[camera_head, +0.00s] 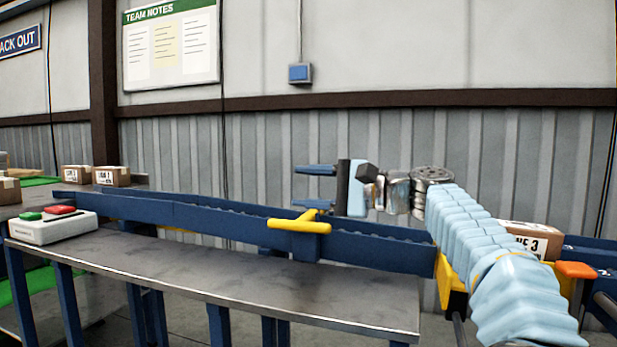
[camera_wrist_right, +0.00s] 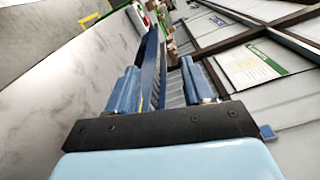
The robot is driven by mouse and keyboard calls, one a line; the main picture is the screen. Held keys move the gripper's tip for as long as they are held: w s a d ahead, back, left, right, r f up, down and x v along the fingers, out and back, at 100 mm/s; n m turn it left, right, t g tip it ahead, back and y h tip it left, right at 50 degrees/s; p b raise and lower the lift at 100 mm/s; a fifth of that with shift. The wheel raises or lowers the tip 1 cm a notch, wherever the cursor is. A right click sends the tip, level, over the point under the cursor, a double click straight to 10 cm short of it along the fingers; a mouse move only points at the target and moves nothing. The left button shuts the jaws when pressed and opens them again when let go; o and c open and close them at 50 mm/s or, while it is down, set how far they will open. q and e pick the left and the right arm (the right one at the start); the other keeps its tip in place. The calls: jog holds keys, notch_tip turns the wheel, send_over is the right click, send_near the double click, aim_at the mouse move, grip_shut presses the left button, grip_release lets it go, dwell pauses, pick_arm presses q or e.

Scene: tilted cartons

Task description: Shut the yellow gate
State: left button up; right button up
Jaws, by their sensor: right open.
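A yellow bar-shaped handle (camera_head: 298,225), which I take to be part of the gate, sits on a blue mount on the near rail of the conveyor (camera_head: 200,212). A short yellow piece shows just behind it. My right gripper (camera_head: 314,187) is open and empty, just above and behind the handle, its fingers pointing left. The wrist view shows its two blue fingers (camera_wrist_right: 159,68) apart, with the blue rail (camera_wrist_right: 151,70) seen between them; I cannot make out the handle there. My left gripper is not in view.
A steel bench (camera_head: 210,265) runs in front of the conveyor, with a button box (camera_head: 52,226) at its left end. Cartons stand far left (camera_head: 110,175) and at right (camera_head: 532,238) behind my arm. A yellow-and-black part (camera_head: 452,287) and an orange block (camera_head: 577,270) are beside my arm.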

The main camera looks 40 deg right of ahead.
jog(key=shift+s+a+r, duration=0.45)
jog(key=shift+s+a, duration=0.25)
jog(key=shift+a, duration=0.05)
jog(key=shift+s+a+r, duration=0.45)
jog(key=shift+s+a, duration=0.25)
